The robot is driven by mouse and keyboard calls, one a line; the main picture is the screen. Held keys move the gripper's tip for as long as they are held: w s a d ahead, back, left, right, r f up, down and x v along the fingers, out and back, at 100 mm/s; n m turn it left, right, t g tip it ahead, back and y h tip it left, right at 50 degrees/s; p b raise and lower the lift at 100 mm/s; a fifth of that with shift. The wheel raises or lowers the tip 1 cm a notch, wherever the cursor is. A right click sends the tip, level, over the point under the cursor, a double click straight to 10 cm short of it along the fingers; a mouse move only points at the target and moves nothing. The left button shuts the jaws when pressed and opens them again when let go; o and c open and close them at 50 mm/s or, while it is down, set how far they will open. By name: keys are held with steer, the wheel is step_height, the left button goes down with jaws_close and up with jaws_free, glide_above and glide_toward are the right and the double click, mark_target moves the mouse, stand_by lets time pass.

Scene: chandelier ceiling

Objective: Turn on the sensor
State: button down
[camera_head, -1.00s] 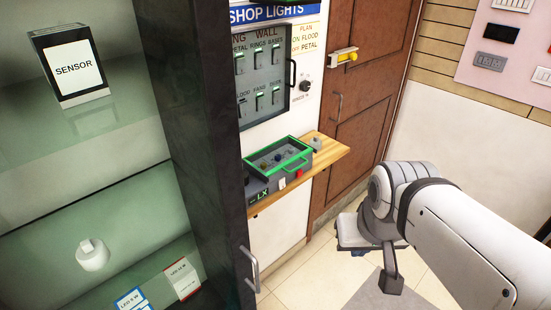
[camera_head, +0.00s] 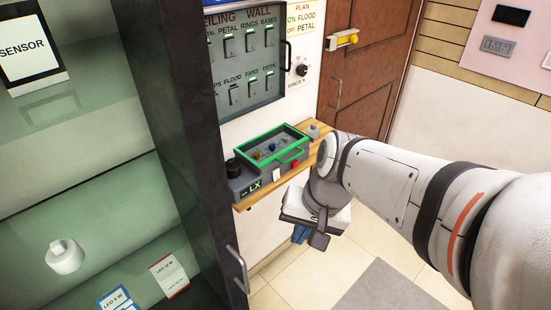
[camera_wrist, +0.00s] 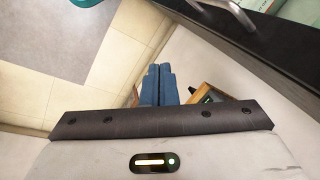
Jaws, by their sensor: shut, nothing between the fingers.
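A box labelled SENSOR (camera_head: 28,48) stands on the cabinet's upper shelf at the left, partly cut off by the picture's edge. A grey device (camera_head: 248,190) with a green LX readout and a dark round knob (camera_head: 234,167) sits on the wooden ledge (camera_head: 318,130). A green-framed box (camera_head: 272,147) stands on the ledge with it, with a small red part (camera_head: 294,164) at its front. My gripper (camera_head: 301,235) hangs below and right of the device, apart from it. In the wrist view its blue fingers (camera_wrist: 159,85) are shut together and empty, beside part of the ledge.
A glass-shelved cabinet with a dark side panel (camera_head: 172,130) and handle (camera_head: 238,268) stands left of the ledge. It holds a white object (camera_head: 65,256) and LED cartons (camera_head: 170,275). A switch panel (camera_head: 246,60) hangs above the ledge. Tiled floor (camera_head: 290,268) is open below.

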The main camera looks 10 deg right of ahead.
steer(key=w+a+f+m+t+y+b, duration=0.25)
steer(key=w+f+m+y+b, duration=0.6)
steer(key=m, duration=0.45)
steer(key=w+d+f+m+t+h+b, duration=0.2)
steer(key=w+d+f+m+t, duration=0.5)
steer(key=w+d+m+t, duration=0.3)
steer(key=w+d+m, duration=0.1)
steer(key=d+m, duration=0.1)
steer(key=d, duration=0.1)
steer(key=shift+d+f+m, duration=0.15)
steer(key=shift+m, duration=0.25)
steer(key=shift+w, duration=0.15)
